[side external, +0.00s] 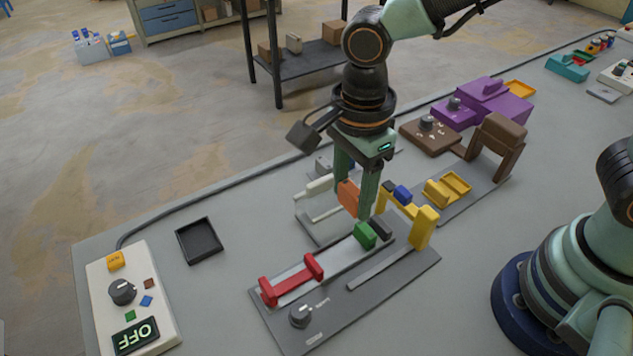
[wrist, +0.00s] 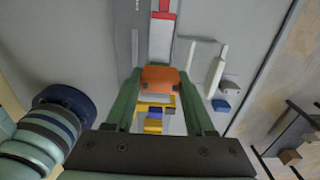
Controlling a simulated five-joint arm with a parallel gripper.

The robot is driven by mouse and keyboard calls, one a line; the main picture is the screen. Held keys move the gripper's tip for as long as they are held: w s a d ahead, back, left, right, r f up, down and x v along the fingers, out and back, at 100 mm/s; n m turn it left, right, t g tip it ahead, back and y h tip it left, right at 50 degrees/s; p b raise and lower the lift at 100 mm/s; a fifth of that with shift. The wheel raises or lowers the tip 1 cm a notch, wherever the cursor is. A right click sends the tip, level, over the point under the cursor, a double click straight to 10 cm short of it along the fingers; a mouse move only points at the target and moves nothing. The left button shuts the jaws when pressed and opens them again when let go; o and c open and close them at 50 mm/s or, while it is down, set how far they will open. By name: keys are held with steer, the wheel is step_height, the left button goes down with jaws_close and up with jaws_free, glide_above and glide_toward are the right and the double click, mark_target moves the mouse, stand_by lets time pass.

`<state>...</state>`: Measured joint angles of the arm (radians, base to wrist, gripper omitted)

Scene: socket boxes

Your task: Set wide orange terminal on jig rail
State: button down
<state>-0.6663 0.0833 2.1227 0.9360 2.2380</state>
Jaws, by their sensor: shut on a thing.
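The wide orange terminal (side external: 348,195) is between the fingers of my gripper (side external: 356,203), which is shut on it. The wrist view also shows the orange terminal (wrist: 160,79) between both fingertips of the gripper (wrist: 160,84). It is held in the air in the side view, beyond the green block on the jig. The jig rail (side external: 342,261) is a pale strip on a dark grey base (side external: 372,295). A red piece (side external: 313,267) and a green block (side external: 365,235) stand along it.
A control box (side external: 130,300) reads OFF. An empty black tray (side external: 200,240) lies on clear bench.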

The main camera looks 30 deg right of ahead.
mark_target(347, 253)
steer(key=shift+f, duration=6.3)
steer(key=shift+d+f, duration=0.15)
steer(key=shift+f, duration=0.3)
steer(key=shift+c, duration=0.9)
jaws_free()
steer(key=shift+c, duration=1.3)
steer(key=shift+o, duration=0.5)
steer(key=shift+r, duration=3.6)
